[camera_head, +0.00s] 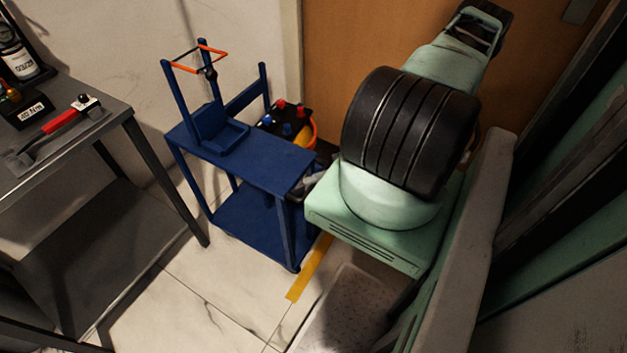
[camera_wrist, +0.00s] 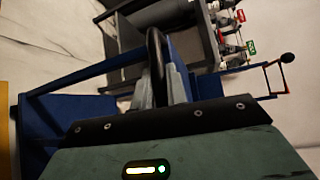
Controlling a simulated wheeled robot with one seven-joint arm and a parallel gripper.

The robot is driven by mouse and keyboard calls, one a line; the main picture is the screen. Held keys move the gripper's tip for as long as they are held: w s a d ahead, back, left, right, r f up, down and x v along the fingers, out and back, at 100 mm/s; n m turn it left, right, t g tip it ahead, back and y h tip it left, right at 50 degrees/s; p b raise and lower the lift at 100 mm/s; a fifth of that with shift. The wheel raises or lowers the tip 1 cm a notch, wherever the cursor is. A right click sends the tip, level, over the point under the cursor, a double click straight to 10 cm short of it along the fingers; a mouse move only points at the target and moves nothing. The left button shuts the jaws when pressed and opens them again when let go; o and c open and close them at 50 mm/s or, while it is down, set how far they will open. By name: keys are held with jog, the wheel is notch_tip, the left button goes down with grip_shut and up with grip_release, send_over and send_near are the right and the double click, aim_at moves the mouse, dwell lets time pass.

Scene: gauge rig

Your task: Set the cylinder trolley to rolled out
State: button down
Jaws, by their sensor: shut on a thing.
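The cylinder trolley (camera_head: 252,163) is a dark blue two-shelf cart on the floor, left of my arm, with uprights and an orange loop (camera_head: 200,58) with a black knob at its far end. Its blue frame also fills the left of the wrist view (camera_wrist: 58,118). My gripper (camera_wrist: 159,75) is shut on a black handle bar (camera_wrist: 156,48), which stands between the two grey fingers. In the head view, my arm mostly hides the gripper at the trolley's near right end.
A grey workbench (camera_head: 112,118) with a red-handled tool (camera_head: 62,122) stands left of the trolley. A black unit with red and blue knobs (camera_head: 285,120) sits behind it. A yellow floor strip (camera_head: 309,268) runs by its right side. Tiled floor in front is clear.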

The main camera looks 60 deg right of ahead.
jog(key=c, duration=1.4)
grip_release()
jog(key=shift+d, duration=0.1)
jog(key=b+v, duration=0.1)
jog(key=v, duration=1.6)
jog(key=shift+s, duration=0.2)
